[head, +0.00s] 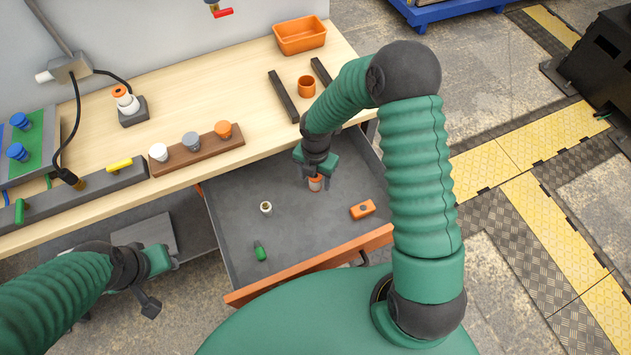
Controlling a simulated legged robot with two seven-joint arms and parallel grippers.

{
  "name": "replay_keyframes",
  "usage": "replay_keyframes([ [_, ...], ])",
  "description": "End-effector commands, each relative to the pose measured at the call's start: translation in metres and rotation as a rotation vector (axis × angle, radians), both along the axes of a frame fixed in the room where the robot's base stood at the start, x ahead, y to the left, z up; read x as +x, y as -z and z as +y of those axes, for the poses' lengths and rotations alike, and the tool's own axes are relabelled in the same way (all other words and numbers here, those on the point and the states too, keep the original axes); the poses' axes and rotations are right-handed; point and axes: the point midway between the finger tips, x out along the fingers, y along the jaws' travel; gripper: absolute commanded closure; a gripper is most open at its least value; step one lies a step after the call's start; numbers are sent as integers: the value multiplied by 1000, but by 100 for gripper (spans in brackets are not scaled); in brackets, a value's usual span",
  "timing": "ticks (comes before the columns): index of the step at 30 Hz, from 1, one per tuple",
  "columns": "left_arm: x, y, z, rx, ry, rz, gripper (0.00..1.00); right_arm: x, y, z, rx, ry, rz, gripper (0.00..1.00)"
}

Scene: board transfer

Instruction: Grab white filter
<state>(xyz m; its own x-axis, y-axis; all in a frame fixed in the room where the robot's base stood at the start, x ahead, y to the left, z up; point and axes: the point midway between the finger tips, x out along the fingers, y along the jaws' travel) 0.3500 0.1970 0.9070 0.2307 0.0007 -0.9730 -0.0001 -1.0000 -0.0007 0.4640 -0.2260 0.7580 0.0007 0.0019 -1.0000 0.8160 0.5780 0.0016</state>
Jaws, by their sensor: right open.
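A small white-topped round piece (266,208) stands in the open grey drawer (225,230), left of its middle. A white plug-like piece (158,152) sits at the left end of the brown board (190,158) on the table. I cannot tell which of these is the white filter. My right gripper (315,180) is open over the drawer, its fingers around or just above an orange and white piece (315,184); contact is unclear. My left gripper (162,284) is open and empty, low in front of the table, left of the drawer.
The drawer also holds a green piece (261,251) and an orange block (362,209). On the table are an orange tray (300,35), an orange cup (306,86), dark bars (283,96) and a socket with a cable (70,68).

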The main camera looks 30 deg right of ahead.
Motion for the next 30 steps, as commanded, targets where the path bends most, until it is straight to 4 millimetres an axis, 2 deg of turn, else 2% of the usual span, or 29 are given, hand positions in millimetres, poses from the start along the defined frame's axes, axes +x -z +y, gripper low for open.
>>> replay_keyframes([
  [2, 0, 2, 0, 0, 0, 0, 64, 1, 8, 0, 0, 0, 0, 39],
  [8, 0, 1, 0, 0, 0, 0, 64, 0, 8, 0, 0, 0, -2, 39],
  [22, 0, 1, 0, 0, 0, 0, 64, 0, 9, 0, 1, 0, -1, 99],
  [30, 0, 1, 0, 0, 0, 0, 64, 0, 8, 0, 1, 0, -1, 100],
])
